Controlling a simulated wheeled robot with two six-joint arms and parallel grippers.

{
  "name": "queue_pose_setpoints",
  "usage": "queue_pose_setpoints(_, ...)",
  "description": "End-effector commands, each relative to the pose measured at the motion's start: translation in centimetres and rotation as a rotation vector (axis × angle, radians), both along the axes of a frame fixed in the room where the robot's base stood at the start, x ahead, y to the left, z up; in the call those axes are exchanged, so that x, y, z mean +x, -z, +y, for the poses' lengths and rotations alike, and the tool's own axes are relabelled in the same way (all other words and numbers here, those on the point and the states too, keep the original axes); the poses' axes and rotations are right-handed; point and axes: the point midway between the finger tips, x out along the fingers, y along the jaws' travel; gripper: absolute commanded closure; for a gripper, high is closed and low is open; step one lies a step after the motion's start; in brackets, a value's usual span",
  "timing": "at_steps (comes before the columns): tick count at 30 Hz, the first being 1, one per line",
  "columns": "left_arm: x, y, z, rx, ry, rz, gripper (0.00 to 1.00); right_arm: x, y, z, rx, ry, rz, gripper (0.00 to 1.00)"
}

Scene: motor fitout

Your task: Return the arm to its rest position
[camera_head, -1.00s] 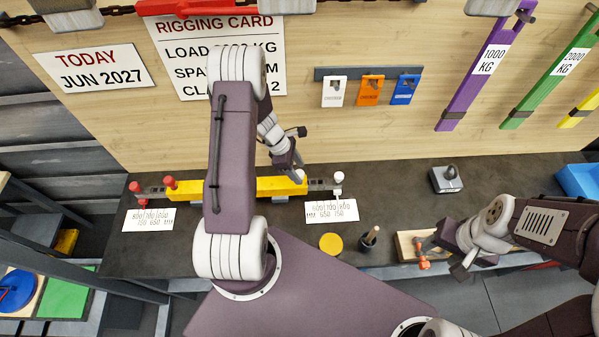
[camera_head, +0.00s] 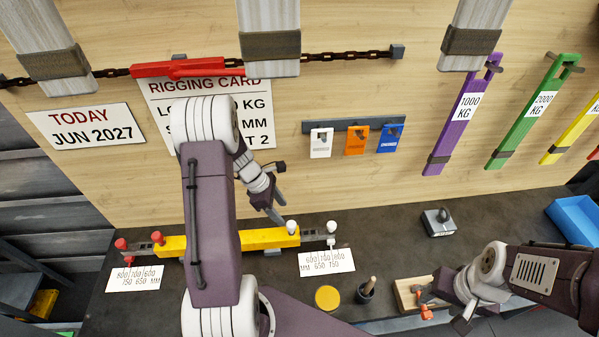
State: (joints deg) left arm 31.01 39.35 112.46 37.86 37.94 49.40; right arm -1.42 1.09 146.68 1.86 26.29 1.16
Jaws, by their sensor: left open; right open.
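My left arm comes in from the left, and its gripper (camera_head: 276,212) is open and empty. It appears just above and left of the white knob (camera_head: 292,227) at the right end of the yellow beam (camera_head: 262,239); the gap in depth is hard to tell. My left arm hides part of the beam and the rigging card (camera_head: 255,100). My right gripper (camera_head: 441,308) is open at the lower right, beside a wooden block (camera_head: 404,293) with an orange-red piece (camera_head: 426,312). I cannot tell whether it touches them.
The dark bench (camera_head: 400,250) carries a yellow disc (camera_head: 327,298), a dark cup (camera_head: 365,292), a grey weight (camera_head: 438,222) and a blue bin (camera_head: 577,221). Tags (camera_head: 356,140) and coloured slings (camera_head: 460,120) hang on the wall. Bench behind the cup is clear.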

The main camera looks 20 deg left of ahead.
Motion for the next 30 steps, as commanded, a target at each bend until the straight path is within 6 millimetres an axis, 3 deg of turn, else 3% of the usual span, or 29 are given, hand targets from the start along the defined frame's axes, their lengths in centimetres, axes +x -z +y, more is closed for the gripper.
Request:
queue_pose_setpoints(5,0.1,0.3,-0.3,0.000,0.008,0.000,0.46,0.0,0.3,0.0,0.000,0.000,0.000,0.49)
queue_pose_setpoints(8,1.8,0.7,-2.5,0.025,0.087,-0.047,0.46,0.0,2.6,0.0,0.000,0.000,0.000,0.49)
queue_pose_setpoints(10,2.3,0.3,-6.1,0.057,0.205,-0.099,0.46,0.0,5.1,0.0,0.000,0.000,0.000,0.49)
queue_pose_setpoints(12,0.5,0.3,-9.6,0.116,0.397,-0.138,0.46,0.0,7.4,0.0,0.000,0.000,0.000,0.49)
queue_pose_setpoints(16,-5.0,1.2,-13.1,0.281,0.922,-0.237,0.46,0.0,10.5,0.0,0.000,0.000,0.001,0.49)
queue_pose_setpoints(19,-9.3,2.1,-12.8,0.405,1.384,-0.297,0.46,0.0,11.4,0.0,0.000,0.000,0.001,0.49)
queue_pose_setpoints(22,-11.6,2.5,-11.2,0.448,1.680,-0.298,0.46,0.0,10.6,0.0,0.000,0.000,0.000,0.49)
queue_pose_setpoints(25,-11.6,2.7,-10.6,0.472,1.844,-0.319,0.46,0.0,10.5,0.0,0.000,0.000,-0.001,0.49)
queue_pose_setpoints(30,-11.4,2.6,-10.6,0.476,1.900,-0.335,0.46,0.0,10.5,0.0,0.000,0.000,0.000,0.49)
